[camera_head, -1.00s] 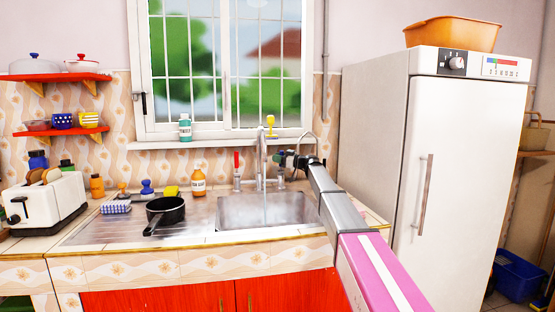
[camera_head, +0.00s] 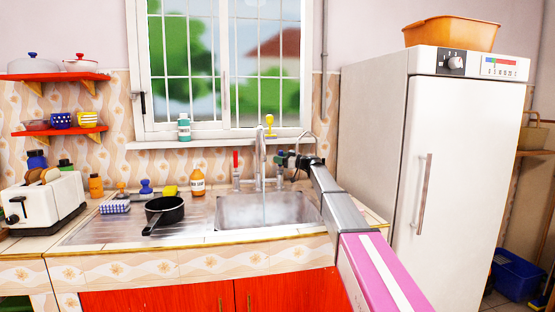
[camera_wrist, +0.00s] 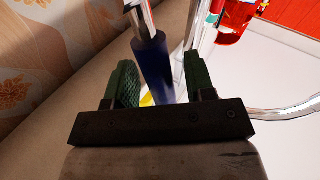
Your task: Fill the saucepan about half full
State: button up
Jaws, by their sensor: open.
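The black saucepan (camera_head: 165,212) stands upright on the steel drainboard left of the sink, its handle toward the front left. I cannot make out its contents. The tall faucet (camera_head: 260,160) stands behind the sink (camera_head: 300,212), and a thin water stream (camera_head: 264,207) falls from it into the basin, clear of the pan. A red-handled tap (camera_head: 236,165) is on the left. My gripper (camera_head: 281,157) is at the right-hand tap. In the wrist view, the blue tap handle (camera_wrist: 153,65) stands between the green fingers of my open gripper (camera_wrist: 162,82), with gaps beside it.
A toaster (camera_head: 45,204) is at the left. A white fridge (camera_head: 465,150) stands right of the counter. The drainboard in front of the pan is clear.

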jog(key=v, duration=0.9)
jog(key=shift+d, duration=0.15)
jog(key=shift+s, duration=0.1)
jog(key=shift+s, duration=0.1)
